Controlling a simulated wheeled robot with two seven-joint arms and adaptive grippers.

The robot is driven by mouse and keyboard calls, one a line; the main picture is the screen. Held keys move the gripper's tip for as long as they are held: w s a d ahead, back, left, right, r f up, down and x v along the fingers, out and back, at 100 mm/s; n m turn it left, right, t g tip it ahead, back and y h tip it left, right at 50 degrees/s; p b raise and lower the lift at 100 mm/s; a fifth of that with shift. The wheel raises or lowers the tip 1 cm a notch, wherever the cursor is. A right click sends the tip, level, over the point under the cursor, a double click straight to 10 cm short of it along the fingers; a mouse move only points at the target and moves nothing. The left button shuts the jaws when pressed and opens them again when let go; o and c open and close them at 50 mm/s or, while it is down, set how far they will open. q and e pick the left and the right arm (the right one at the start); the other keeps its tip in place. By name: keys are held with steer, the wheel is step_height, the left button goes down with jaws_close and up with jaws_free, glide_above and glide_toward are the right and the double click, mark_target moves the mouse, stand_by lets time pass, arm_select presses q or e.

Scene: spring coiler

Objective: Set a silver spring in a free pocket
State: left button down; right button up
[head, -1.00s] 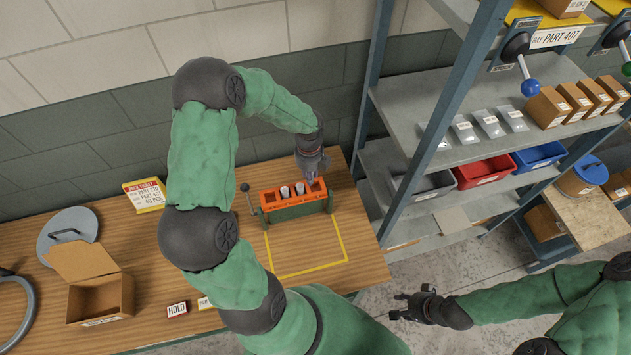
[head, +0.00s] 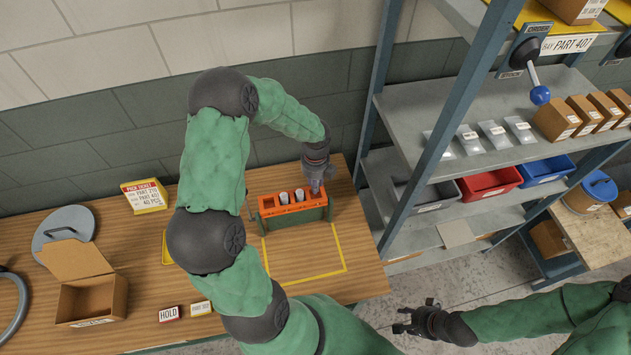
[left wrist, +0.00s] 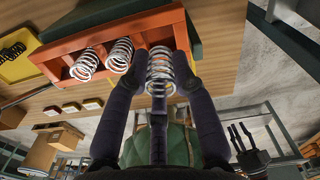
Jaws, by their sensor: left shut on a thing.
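An orange rack (head: 270,204) on a green base stands on the wooden bench. Two silver springs (left wrist: 84,65) (left wrist: 120,55) stand in its pockets, and a pocket at the far left end looks empty in the left wrist view. My left gripper (head: 316,188) is at the rack's right end, shut on a third silver spring (left wrist: 160,72). This spring is over or partly in the right end pocket; its depth cannot be told. My right gripper (head: 410,318) hangs off the bench, empty, its fingers apart.
A yellow outline (head: 305,278) marks clear bench in front of the rack. An open cardboard box (head: 92,300), a grey round lid (head: 62,230) and a ticket (head: 146,196) lie to the left. A shelf unit (head: 440,80) with bins stands to the right.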

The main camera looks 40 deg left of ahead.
arm_select(q)
steer(key=shift+f+b, duration=1.3)
steer(key=shift+f, duration=0.75)
steer(key=c, duration=1)
jaws_free()
steer(key=shift+o, duration=0.2)
step_height(320, 180, up, 12)
steer(key=shift+f, duration=0.1)
step_height(320, 180, up, 4)
steer(key=p, duration=0.3)
steer(key=shift+d+f, duration=0.1)
steer(key=shift+d, duration=0.05)
